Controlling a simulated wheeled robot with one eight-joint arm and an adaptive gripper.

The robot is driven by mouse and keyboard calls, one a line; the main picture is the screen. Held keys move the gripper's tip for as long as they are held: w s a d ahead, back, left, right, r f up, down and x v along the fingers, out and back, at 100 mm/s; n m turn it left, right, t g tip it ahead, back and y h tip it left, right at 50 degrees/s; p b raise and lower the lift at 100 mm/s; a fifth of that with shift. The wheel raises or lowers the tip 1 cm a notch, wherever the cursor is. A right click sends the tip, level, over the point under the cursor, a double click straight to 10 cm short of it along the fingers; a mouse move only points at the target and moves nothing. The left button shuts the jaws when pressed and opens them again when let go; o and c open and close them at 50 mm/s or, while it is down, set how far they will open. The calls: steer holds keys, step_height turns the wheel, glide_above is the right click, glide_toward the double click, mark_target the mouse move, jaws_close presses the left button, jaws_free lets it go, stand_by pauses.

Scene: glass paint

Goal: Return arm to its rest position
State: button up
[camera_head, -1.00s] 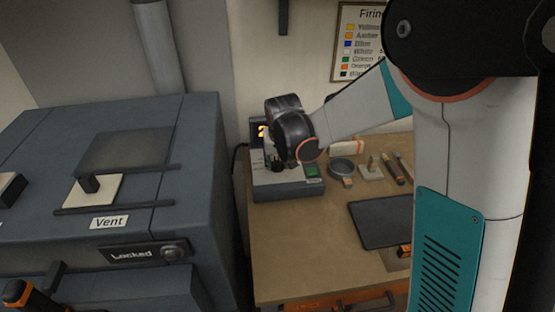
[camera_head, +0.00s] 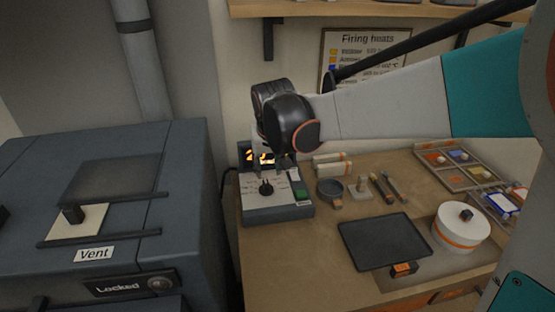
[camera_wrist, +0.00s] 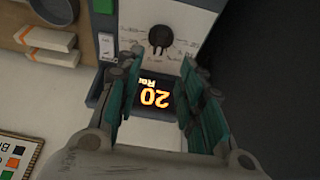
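My arm (camera_head: 400,105) reaches in from the right and ends above the controller box (camera_head: 282,213) on the bench. My gripper (camera_wrist: 155,108) shows its two teal-padded fingers spread apart with nothing between them in the wrist view. The controller's lit display (camera_wrist: 153,94) is seen through the gap, and its black dial (camera_wrist: 160,38) lies past the fingertips. In the head view my dark wrist (camera_head: 285,115) hides part of the display and most of the gripper. I cannot tell the exact height of the fingers above the box.
A grey kiln (camera_head: 110,200) marked Locked stands at left. The bench (camera_head: 300,262) holds a dark tray (camera_head: 383,241), a white round pot (camera_head: 457,232), a small bowl (camera_head: 331,190), tools (camera_head: 387,187) and a sample rack (camera_head: 460,165). A shelf (camera_head: 350,10) runs above.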

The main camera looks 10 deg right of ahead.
steer(key=shift+s+r, duration=0.2)
steer(key=s+d+r+t, duration=0.1)
steer(key=s+d, duration=0.4)
steer(key=s, duration=0.7)
steer(key=s+d+r+t, duration=0.1)
steer(key=s+d, duration=0.4)
steer(key=s, duration=0.7)
steer(key=shift+s+d+t, duration=0.15)
steer(key=shift+s+t, duration=0.2)
steer(key=shift+t, duration=0.05)
steer(key=shift+r, duration=0.1)
stand_by(0.5)
